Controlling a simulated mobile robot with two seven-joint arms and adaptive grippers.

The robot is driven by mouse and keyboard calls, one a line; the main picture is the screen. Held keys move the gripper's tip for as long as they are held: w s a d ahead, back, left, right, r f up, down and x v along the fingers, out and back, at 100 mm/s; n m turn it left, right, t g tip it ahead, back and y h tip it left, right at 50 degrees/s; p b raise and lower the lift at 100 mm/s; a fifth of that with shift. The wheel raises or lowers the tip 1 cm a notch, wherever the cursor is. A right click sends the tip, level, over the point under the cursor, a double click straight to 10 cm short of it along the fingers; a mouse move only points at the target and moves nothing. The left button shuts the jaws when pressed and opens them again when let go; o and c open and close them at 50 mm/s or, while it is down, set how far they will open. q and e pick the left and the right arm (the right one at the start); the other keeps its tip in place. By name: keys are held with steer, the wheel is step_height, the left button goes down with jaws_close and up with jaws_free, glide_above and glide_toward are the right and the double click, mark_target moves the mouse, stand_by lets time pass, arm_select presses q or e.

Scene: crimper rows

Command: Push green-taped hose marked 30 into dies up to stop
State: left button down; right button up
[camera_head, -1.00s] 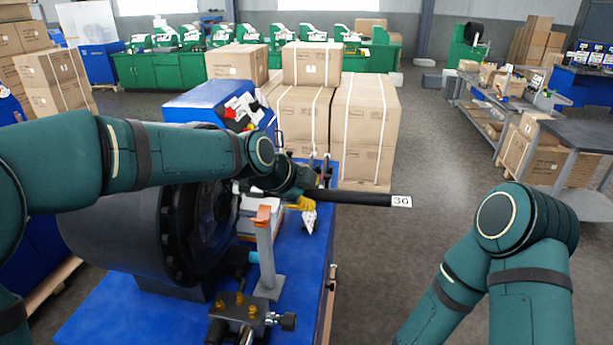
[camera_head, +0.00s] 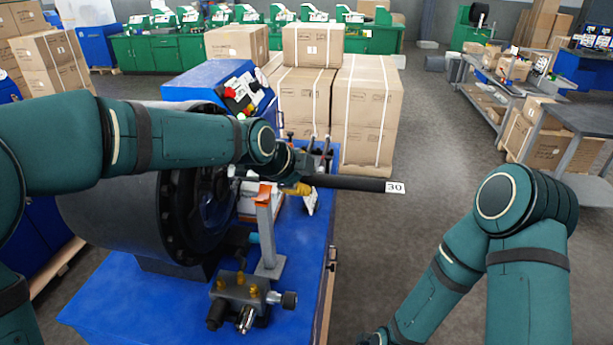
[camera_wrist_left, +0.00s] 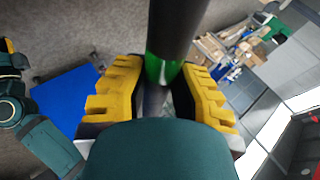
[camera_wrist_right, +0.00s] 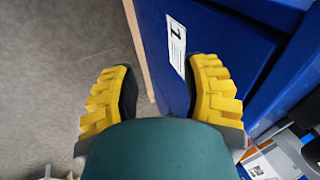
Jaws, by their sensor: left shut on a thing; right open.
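The black hose (camera_head: 345,182) with the white "30" label (camera_head: 395,187) at its free right end lies nearly level above the blue bench. My left gripper (camera_head: 298,188) is shut around it. In the left wrist view the hose (camera_wrist_left: 172,25) runs between the yellow fingers (camera_wrist_left: 158,100), with its green tape (camera_wrist_left: 163,69) just beyond them. The crimper's dark round die head (camera_head: 205,210) is left of the gripper. My left arm hides part of the hose's die-side end, so I cannot tell how far it is in. My right gripper (camera_wrist_right: 160,80) is open and empty.
An orange-topped grey post (camera_head: 265,220) stands below the left gripper, with a brass-fitted valve block (camera_head: 245,298) in front. Boxes (camera_head: 365,115) stand behind the bench. The floor right of the bench (camera_head: 400,240) is clear. A blue panel (camera_wrist_right: 225,55) is by the right gripper.

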arm_select(q)
steer(key=w+a+f+b, duration=0.1)
steer(key=a+f+b, duration=0.3)
steer(key=a+b, duration=0.1)
steer(key=shift+a, duration=0.45)
arm_select(e)
step_height(320, 180, down, 6)
steer(key=s, duration=0.2)
steer(key=shift+a+g, duration=0.15)
steer(key=shift+g, duration=0.15)
arm_select(q)
steer(key=shift+w, duration=0.1)
arm_select(e)
steer(key=shift+r, duration=0.1)
arm_select(q)
steer(key=shift+f+b, duration=0.4)
steer(key=shift+b, duration=0.3)
arm_select(e)
steer(key=shift+f, duration=0.55)
arm_select(q)
jaws_free()
steer(key=shift+f, duration=0.1)
